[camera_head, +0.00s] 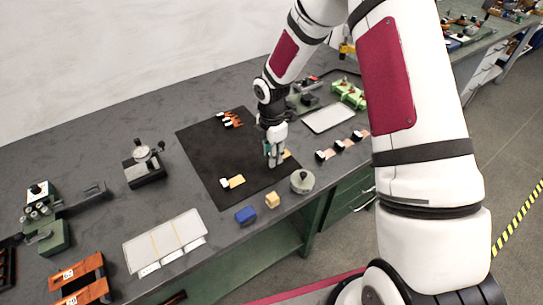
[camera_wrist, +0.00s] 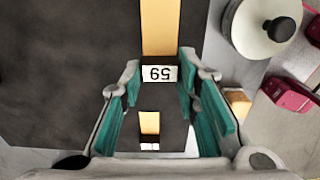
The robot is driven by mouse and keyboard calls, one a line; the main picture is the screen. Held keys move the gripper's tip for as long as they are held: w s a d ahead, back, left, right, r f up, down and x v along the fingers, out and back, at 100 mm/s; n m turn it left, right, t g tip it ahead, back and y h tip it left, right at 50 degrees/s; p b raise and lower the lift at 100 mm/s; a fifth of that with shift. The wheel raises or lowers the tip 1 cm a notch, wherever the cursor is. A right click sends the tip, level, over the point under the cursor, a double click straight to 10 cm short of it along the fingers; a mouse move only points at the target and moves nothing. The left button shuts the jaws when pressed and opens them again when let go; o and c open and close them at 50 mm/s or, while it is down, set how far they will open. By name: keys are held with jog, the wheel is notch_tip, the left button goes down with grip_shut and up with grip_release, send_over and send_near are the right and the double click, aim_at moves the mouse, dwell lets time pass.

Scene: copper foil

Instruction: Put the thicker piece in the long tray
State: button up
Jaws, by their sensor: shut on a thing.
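My gripper (camera_head: 274,160) is over the black mat (camera_head: 215,150), its fingers closed about the white label end of a copper-coloured strip marked 59. That strip (camera_wrist: 160,27) runs away from the fingertips in the wrist view; only a bit of it (camera_head: 287,154) shows in the head view. I cannot tell whether it is off the mat. A second labelled strip (camera_head: 237,181) lies to the left on the mat and shows low between the fingers in the wrist view (camera_wrist: 149,122). Thickness is hard to compare. A flat pale tray (camera_head: 328,117) stands behind right; which tray is long is unclear.
A round knobbed metal piece (camera_head: 302,182), a yellow block (camera_head: 272,200) and a blue block (camera_head: 246,215) stand near the front edge. A divided white panel (camera_head: 165,240) lies front left. A gauge stand (camera_head: 144,165) is left of the mat.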

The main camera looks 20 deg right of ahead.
jog(key=shift+w+d, duration=0.35)
jog(key=shift+w, duration=0.55)
jog(key=shift+w+f+p, duration=0.1)
jog(key=shift+f+p, duration=0.35)
jog(key=shift+f, duration=1.35)
jog(key=shift+f, duration=0.15)
jog(key=o, duration=1.2)
jog(key=shift+c, duration=0.2)
